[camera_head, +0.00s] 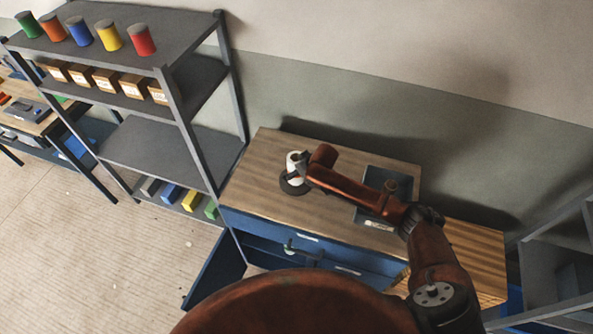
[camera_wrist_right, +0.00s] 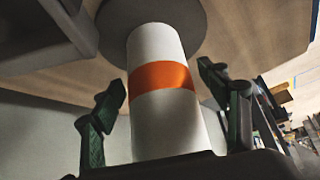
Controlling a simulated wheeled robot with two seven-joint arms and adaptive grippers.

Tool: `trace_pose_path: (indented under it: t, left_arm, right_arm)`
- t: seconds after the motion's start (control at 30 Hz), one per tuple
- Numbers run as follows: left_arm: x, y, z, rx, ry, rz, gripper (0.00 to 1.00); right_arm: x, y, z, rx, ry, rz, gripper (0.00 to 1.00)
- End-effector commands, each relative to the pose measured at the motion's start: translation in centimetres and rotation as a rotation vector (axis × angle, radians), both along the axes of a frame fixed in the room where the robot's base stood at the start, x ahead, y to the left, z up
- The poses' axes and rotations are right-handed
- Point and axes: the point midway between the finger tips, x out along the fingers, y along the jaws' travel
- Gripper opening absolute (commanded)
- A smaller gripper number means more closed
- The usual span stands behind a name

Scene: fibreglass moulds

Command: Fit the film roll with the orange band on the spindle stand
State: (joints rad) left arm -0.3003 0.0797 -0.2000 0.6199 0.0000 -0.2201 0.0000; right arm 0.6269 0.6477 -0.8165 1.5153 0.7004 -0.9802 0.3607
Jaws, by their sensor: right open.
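The film roll (camera_wrist_right: 155,118) is a white cylinder with an orange band (camera_wrist_right: 163,77) around its middle. In the head view the white roll (camera_head: 292,159) stands upright over the round dark base of the spindle stand (camera_head: 290,188) on the bench. In the right wrist view its end appears to meet the dark disc (camera_wrist_right: 190,25). The spindle's rod is hidden. My right gripper (camera_wrist_right: 162,80) is open, with one finger either side of the roll and visible gaps between. In the head view it (camera_head: 300,166) is partly hidden by its own arm. My left gripper is out of view.
A dark tray (camera_head: 373,176) lies on the bench beneath my right arm. The wooden bench top (camera_head: 250,185) is clear left of the stand. A grey shelf (camera_head: 165,150) with coloured cans and boxes stands left. A blue cabinet door (camera_head: 213,272) hangs open below.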

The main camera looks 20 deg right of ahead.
Motion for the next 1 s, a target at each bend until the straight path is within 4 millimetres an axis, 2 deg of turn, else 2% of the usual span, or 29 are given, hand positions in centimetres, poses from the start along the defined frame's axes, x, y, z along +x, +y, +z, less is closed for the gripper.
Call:
trace_pose_path:
  t: [0.27, 0.37, 0.7, 0.83, 1.0]
  left_arm:
    - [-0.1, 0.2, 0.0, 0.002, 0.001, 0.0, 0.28]
    - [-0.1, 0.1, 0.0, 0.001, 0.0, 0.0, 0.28]
    - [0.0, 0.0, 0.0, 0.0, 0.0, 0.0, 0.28]
    - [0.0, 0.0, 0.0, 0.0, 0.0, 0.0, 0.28]
    - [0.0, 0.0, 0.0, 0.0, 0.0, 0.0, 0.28]
  right_arm:
    - [-0.4, -0.2, 0.4, -0.001, 0.002, 0.0, 0.68]
    - [-1.0, -0.5, 1.5, 0.0, 0.001, 0.0, 0.68]
    - [-4.3, -2.2, 7.4, 0.0, 0.0, 0.001, 0.68]
    - [-5.2, -2.6, 9.0, -0.001, 0.0, -0.001, 0.68]
    - [-5.9, -2.8, 9.9, 0.0, 0.001, 0.0, 0.68]
